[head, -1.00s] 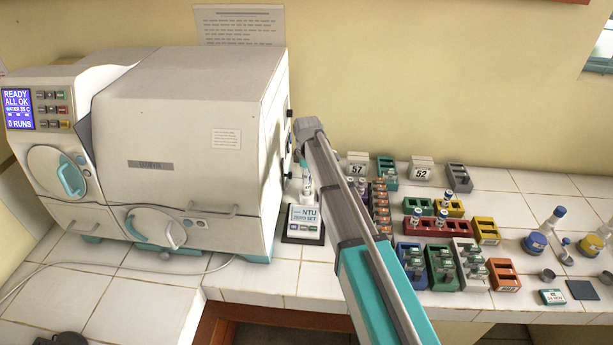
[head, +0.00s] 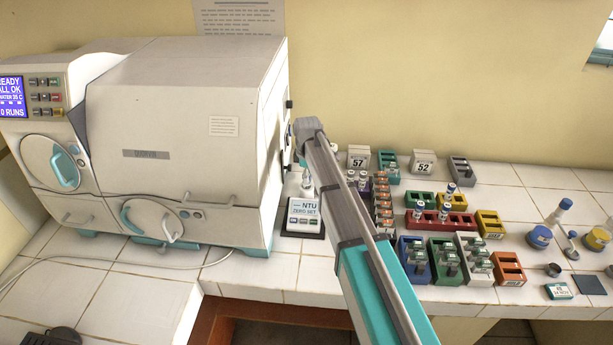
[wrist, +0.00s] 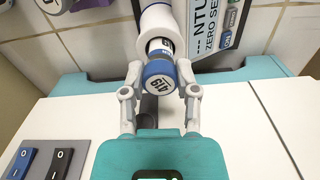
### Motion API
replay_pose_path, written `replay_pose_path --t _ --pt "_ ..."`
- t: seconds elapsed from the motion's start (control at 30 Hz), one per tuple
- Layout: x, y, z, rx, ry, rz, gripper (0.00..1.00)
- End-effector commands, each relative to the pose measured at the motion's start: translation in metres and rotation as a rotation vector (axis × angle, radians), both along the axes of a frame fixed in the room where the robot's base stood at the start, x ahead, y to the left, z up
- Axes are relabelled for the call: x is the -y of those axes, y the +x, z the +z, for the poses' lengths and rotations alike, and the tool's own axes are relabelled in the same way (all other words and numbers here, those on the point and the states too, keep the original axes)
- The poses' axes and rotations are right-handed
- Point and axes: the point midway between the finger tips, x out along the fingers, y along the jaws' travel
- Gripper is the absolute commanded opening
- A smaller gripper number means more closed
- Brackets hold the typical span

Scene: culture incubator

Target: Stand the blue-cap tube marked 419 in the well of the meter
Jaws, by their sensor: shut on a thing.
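The blue-cap tube (wrist: 158,72) marked 419 is between the fingers of my gripper (wrist: 160,93) in the wrist view. My gripper is shut on its cap end. The tube's far end is in line with the mouth of the meter's white round well (wrist: 156,18). I cannot tell how far it sits inside the well, as the cap and fingers cover the lower part. The meter (head: 304,210), with its NTU ZERO SET screen, stands on the tiled bench beside the big white machine. In the head view my arm partly hides the gripper area.
The white machine (head: 190,110) stands close to the left of the meter. Several coloured racks with tubes stand to the right, including a red rack (head: 430,221) and a blue rack (head: 414,270). Blocks marked 57 (head: 358,157) and 52 (head: 423,168) stand behind.

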Motion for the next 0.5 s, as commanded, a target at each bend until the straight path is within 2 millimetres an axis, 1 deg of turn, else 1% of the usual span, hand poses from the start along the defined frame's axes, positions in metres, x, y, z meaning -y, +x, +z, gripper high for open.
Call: replay_pose_path --t 0.03,0.2,0.5 --pt "0.0 0.0 -0.004 0.0 0.0 0.0 0.0" --pt "0.0 0.0 -0.01 0.0 0.0 0.0 0.0" --pt "0.0 0.0 -0.016 0.0 0.0 0.0 0.0"
